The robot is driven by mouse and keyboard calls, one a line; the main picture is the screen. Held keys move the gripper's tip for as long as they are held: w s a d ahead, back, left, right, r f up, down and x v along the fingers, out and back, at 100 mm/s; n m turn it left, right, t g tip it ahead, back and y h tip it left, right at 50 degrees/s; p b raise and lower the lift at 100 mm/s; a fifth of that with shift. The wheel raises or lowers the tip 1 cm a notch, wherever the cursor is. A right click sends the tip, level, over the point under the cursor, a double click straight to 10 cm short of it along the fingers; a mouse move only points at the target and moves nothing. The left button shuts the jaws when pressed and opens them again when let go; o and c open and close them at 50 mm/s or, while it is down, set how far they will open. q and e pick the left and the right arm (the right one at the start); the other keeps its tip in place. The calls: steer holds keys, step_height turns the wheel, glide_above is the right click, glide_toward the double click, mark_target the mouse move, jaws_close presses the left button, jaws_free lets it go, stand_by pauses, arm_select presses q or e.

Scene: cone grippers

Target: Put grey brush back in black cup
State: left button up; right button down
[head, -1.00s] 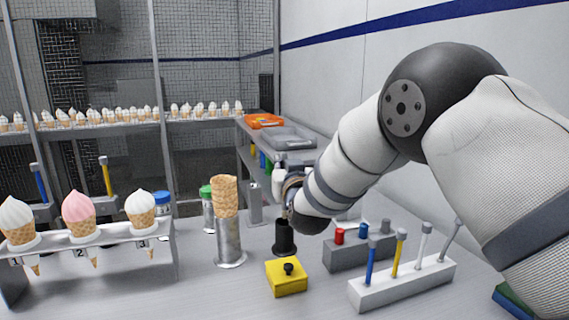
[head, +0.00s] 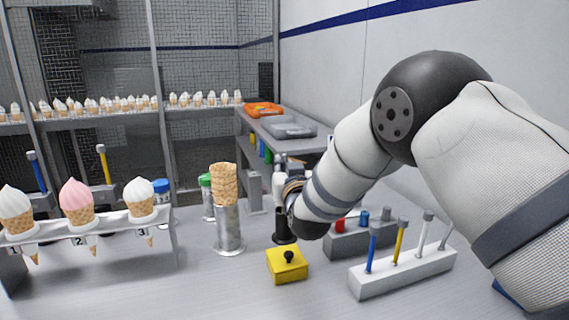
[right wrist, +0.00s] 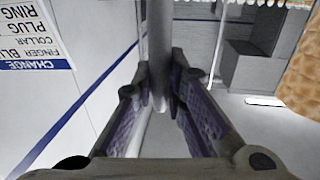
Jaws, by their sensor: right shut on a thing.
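The black cup (head: 282,232) stands upright on the counter behind the yellow block. My right wrist partly hides it. My right gripper (right wrist: 160,85) is shut on a grey rod, which I take to be the grey brush (right wrist: 159,35); it runs between the two fingers in the right wrist view. In the head view the gripper is over the cup, with its fingertips mostly hidden by my wrist. I cannot tell whether the brush's lower end is inside the cup. My left gripper is in neither view.
A yellow block (head: 288,270) with a black knob is just in front of the cup. A metal holder (head: 229,235) with stacked cones stands left. A white rack (head: 405,275) of coloured-handled tools and a grey block (head: 345,243) are right. An ice-cream stand (head: 110,222) is far left.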

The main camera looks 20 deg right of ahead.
steer(key=shift+f, duration=0.8)
steer(key=c, duration=1.5)
jaws_free()
steer(key=shift+c, duration=0.2)
steer(key=s+a, duration=0.1)
steer(key=s, duration=1.1)
steer(key=shift+a, duration=0.15)
